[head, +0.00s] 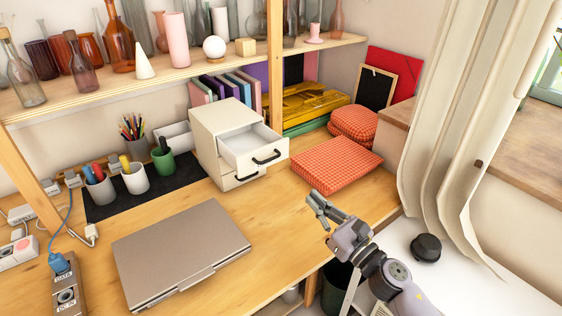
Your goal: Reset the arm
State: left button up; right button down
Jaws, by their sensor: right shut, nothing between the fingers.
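My right gripper (318,208) comes in from the bottom right and is above the front right part of the wooden desk. Its fingers are together and hold nothing. It is in front of the red checkered box (335,165) and apart from it. My left gripper is not in the head view.
A closed grey laptop (180,252) lies at the desk's front left. A white drawer unit (222,130) has its top drawer (256,145) pulled out. Pen cups stand on a dark mat (100,206). A shelf (180,75) holds several glass vessels. The desk between laptop and gripper is clear.

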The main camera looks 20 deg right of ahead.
jog(key=s+d+f+m+g+h, duration=0.3)
jog(key=s+f+m+h, duration=0.15)
jog(key=m, duration=0.85)
jog(key=s+d+f+m+g+h, duration=0.35)
jog(key=f+m+h, duration=0.25)
jog(key=m, duration=0.7)
jog(key=s+a+f+m+g+y, duration=0.1)
jog(key=s+a+f+m+g, duration=0.25)
jog(key=s, duration=0.35)
jog(key=s+a+f+m+g+y, duration=0.1)
jog(key=s+a+f+m+g, duration=0.1)
jog(key=s+m, duration=0.35)
jog(key=s+a+f+m+g+y, duration=0.2)
jog(key=s+a+f+m+g, duration=0.1)
jog(key=s, duration=0.4)
notch_tip(320, 180, down, 27)
jog(key=s+g, duration=0.1)
jog(key=s, duration=0.1)
jog(key=s+d+f+g, duration=0.1)
jog(key=s+d+f, duration=0.2)
jog(key=s+f, duration=1.2)
jog(key=shift+s+g+h, duration=0.3)
jog(key=shift+s+h, duration=0.05)
jog(key=shift+s, duration=0.35)
